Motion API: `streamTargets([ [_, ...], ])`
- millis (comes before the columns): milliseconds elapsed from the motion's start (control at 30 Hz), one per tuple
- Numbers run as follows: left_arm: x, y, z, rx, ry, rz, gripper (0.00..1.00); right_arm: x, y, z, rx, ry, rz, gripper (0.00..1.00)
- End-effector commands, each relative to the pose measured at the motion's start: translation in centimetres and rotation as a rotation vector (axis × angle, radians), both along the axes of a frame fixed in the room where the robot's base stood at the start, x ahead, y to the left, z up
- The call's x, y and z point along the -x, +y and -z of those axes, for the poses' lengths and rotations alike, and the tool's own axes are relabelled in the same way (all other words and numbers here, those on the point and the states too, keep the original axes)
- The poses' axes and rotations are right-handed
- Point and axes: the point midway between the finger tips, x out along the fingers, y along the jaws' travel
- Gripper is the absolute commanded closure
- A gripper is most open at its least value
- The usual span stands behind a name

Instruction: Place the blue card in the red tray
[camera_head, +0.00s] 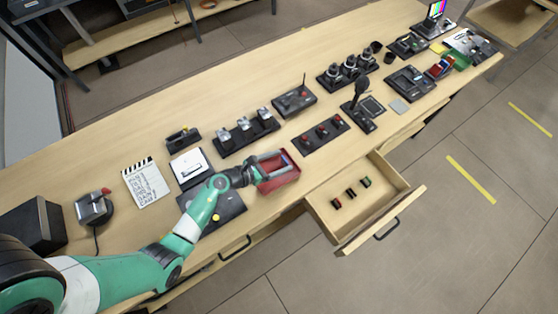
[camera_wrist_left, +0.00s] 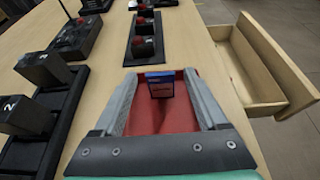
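The red tray (camera_head: 281,184) sits near the front edge of the long table, left of the open drawer. My left gripper (camera_head: 287,161) is over it, and the tray's red floor (camera_wrist_left: 160,118) shows between the fingers in the left wrist view. The fingers are spread apart. The blue card (camera_wrist_left: 159,84) shows between and just beyond the fingertips, against the red tray, with a visible gap to each finger. It has a red lower part. Whether its lower edge rests on the tray floor is hard to tell. My right gripper is not in view.
An open wooden drawer (camera_head: 352,208) with several small dark items sticks out right of the tray. A black panel with red-topped controls (camera_head: 321,134) lies behind. A clapperboard (camera_head: 146,183) and a black pad (camera_head: 218,209) lie left.

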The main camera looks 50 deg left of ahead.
Motion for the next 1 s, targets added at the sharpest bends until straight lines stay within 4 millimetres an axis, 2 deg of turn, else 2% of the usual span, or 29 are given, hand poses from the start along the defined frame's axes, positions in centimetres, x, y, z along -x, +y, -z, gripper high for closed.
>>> streamTargets([
  [300,0.0,0.0,-0.5,0.0,0.0,0.0,0.24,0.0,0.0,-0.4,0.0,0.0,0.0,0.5],
  [367,0.5,0.1,-0.6,0.0,0.001,-0.001,0.24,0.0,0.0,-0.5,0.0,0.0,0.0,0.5],
  [467,2.1,0.3,-1.3,0.001,0.001,-0.004,0.24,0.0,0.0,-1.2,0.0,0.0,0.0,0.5],
  [800,9.3,1.2,-4.2,0.0,0.001,-0.007,0.24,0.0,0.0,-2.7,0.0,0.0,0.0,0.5],
  [1000,11.0,1.3,-4.9,0.0,0.0,-0.001,0.24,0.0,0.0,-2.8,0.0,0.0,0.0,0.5],
])
